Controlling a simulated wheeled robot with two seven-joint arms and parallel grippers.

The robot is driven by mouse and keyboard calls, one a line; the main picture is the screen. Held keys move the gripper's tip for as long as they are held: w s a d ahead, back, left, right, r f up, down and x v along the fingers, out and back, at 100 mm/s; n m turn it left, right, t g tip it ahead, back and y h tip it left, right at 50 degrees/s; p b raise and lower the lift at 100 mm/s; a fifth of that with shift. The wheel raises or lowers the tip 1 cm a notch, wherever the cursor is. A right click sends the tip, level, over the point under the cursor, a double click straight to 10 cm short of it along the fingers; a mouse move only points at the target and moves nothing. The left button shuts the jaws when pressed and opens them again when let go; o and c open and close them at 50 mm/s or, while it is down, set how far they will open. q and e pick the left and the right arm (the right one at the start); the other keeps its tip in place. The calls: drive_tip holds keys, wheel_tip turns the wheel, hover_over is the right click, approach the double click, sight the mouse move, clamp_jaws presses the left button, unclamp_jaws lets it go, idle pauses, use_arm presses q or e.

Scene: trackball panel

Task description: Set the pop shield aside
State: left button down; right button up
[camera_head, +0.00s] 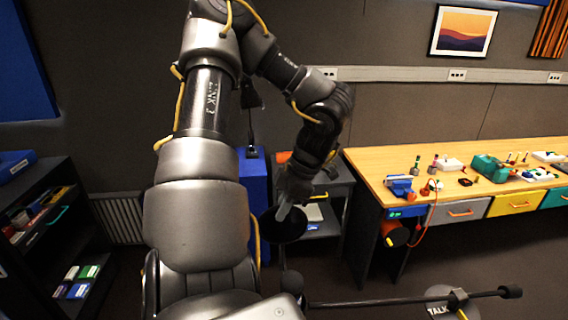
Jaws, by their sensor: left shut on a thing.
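The pop shield (283,226) is a dark round disc, seen in the middle of the head view. My left gripper (286,211) is shut on it near its upper edge and holds it up in front of a blue cabinet and a grey shelf unit. My left arm fills much of the centre and hides part of what lies behind. My right gripper is not in view.
A dark boom (400,299) with a round TALK plate (438,305) crosses the bottom right. A wooden workbench (385,165) with tools stands right. The grey shelf unit (335,186) and blue cabinet (258,180) stand behind. A dark bookcase (30,235) stands left.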

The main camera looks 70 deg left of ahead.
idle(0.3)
use_arm(q)
drive_tip(key=c, duration=1.5)
unclamp_jaws()
drive_tip(key=shift+d, duration=0.1)
drive_tip(key=shift+w+r, duration=0.1)
drive_tip(key=shift+w+r, duration=0.2)
drive_tip(key=shift+r, duration=0.1)
drive_tip(key=b+v, duration=0.1)
drive_tip(key=v, duration=0.8)
drive_tip(key=shift+d+b, duration=0.15)
drive_tip(key=shift+b, duration=0.25)
drive_tip(key=shift+w+r, duration=0.15)
drive_tip(key=shift+r, duration=0.25)
